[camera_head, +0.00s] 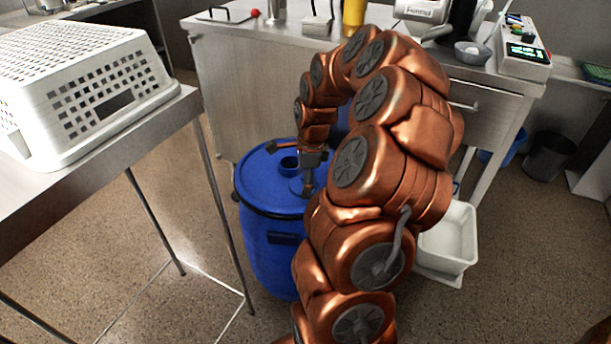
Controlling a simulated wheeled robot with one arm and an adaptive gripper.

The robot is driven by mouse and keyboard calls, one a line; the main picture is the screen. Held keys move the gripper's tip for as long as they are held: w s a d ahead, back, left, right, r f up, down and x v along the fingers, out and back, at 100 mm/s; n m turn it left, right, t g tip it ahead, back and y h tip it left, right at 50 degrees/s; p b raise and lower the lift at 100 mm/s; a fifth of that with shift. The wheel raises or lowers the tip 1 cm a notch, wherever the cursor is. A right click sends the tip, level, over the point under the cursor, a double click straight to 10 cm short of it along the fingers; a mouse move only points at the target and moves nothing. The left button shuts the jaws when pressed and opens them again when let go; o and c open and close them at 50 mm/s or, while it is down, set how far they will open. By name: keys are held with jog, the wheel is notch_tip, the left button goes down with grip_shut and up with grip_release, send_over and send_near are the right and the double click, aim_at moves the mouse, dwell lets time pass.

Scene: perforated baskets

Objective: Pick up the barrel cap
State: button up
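A blue barrel (262,232) with a dark rim stands on the floor in the middle of the view. On its lid there is a small round blue raised fitting (289,162), and a flatter round blue piece (297,187) lies beside it, partly behind my gripper. I cannot tell which of the two is the barrel cap. My gripper (308,184) points down over the right part of the lid, with its tips at the flatter piece. Whether its fingers are open or shut on anything is too small to tell. My copper-coloured arm hides the barrel's right side.
A white perforated basket (75,75) stands upside down on a steel table (165,112) at left. A steel counter (235,85) with lab items is behind the barrel. A white bin (452,235) stands right of my arm. Open floor lies between table and barrel.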

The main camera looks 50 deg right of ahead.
jog(key=s+a+r, duration=0.1)
jog(key=s+a, duration=0.6)
jog(key=a, duration=0.2)
jog(key=shift+s+a, duration=0.2)
jog(key=shift+a, duration=0.15)
jog(key=shift+r, duration=0.1)
jog(key=shift+a, duration=0.1)
